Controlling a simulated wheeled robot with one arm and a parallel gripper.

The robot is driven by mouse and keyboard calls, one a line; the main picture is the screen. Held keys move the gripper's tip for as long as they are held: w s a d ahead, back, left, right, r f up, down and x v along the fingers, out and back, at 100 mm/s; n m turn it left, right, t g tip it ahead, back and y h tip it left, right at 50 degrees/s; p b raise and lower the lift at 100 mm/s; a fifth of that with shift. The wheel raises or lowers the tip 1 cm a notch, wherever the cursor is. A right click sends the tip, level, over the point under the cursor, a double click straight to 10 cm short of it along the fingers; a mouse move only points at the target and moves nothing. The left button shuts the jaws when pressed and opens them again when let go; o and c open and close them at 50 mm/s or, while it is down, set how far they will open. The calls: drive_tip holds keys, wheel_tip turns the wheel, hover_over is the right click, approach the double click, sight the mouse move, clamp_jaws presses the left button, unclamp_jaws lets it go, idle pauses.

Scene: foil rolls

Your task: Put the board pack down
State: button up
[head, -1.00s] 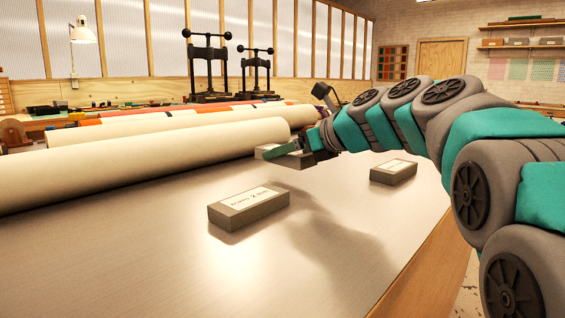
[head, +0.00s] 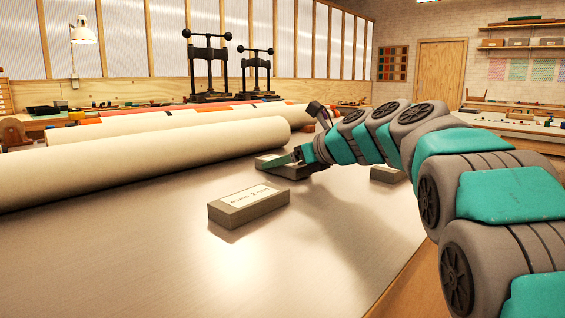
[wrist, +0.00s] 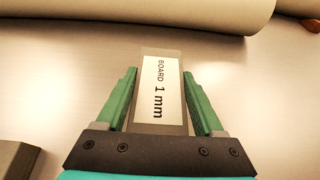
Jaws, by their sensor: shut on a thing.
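The board pack (wrist: 161,90) is a grey block with a white label reading "BOARD 1 mm". In the wrist view my gripper (wrist: 162,88) has its green fingers along both long sides of it, shut on it. In the head view the pack (head: 268,161) is partly hidden by my gripper (head: 295,157), low at the table (head: 240,265) close to the big cream roll. I cannot tell whether its underside touches the table. A second grey pack, labelled "BOARD 2 mm" (head: 248,206), lies nearer on the table.
A cream roll (head: 150,165) lies behind the held pack, with more rolls beyond. Another grey pack (head: 385,174) lies to the right, partly hidden by my arm. Black presses (head: 208,65) stand at the back. The table front is clear.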

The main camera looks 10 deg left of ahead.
drive_tip(key=o, duration=1.5)
drive_tip(key=shift+f, duration=0.1)
drive_tip(key=shift+s+d+r, duration=0.15)
drive_tip(key=shift+d+r, duration=0.15)
drive_tip(key=v, duration=1.1)
drive_tip(key=shift+s+d+r, duration=0.1)
